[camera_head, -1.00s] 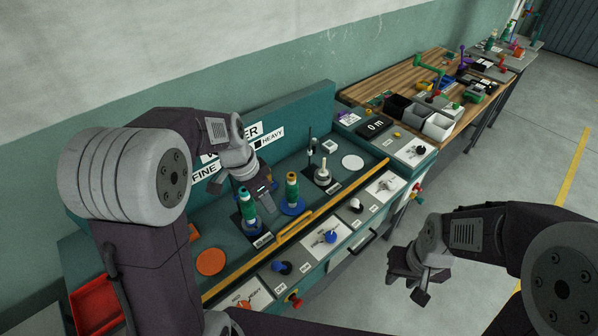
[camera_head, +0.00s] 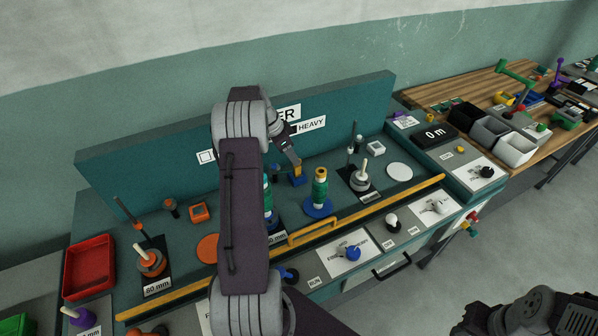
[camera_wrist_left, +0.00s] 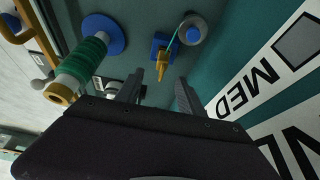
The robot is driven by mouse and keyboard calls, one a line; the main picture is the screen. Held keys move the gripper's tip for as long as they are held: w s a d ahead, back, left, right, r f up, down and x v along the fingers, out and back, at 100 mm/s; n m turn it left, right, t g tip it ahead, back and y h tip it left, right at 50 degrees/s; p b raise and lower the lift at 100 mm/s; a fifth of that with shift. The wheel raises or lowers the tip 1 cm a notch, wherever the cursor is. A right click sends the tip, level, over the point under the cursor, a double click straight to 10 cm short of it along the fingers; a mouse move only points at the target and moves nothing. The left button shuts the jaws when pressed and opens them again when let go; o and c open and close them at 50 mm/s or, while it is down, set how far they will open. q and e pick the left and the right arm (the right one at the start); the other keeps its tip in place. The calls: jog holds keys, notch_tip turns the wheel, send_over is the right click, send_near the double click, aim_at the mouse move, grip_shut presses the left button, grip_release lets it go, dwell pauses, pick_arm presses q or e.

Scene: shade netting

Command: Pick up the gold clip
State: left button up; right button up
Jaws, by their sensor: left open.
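The gold clip (camera_wrist_left: 161,66) juts from a small blue block (camera_wrist_left: 159,44) in the left wrist view, with a green thread running beside it to a grey and blue round part (camera_wrist_left: 192,30). In the head view the clip (camera_head: 298,168) is small, on the blue block near the back panel. My left gripper (camera_wrist_left: 158,88) is open, its two fingers to either side of the clip's line and the clip showing between and beyond them. It also shows in the head view (camera_head: 294,163), right by the clip. My right arm shows at the lower right, its fingers unclear.
A green spool (camera_head: 320,188) on a blue disc stands close to the clip's right. Another green spool is partly behind my left arm. A yellow rail (camera_head: 378,210) runs along the front, and a red tray (camera_head: 90,266) sits at left.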

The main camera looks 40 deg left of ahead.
aim_at(297, 168)
pick_arm(q)
jog(key=x, duration=0.3)
jog(key=shift+w+d, duration=0.1)
jog(key=shift+f, duration=0.45)
jog(key=x, duration=0.5)
jog(key=shift+a+f+p, duration=0.1)
jog(key=shift+a+p, duration=0.25)
jog(key=shift+p, duration=0.05)
jog(key=shift+s, duration=0.2)
grip_shut()
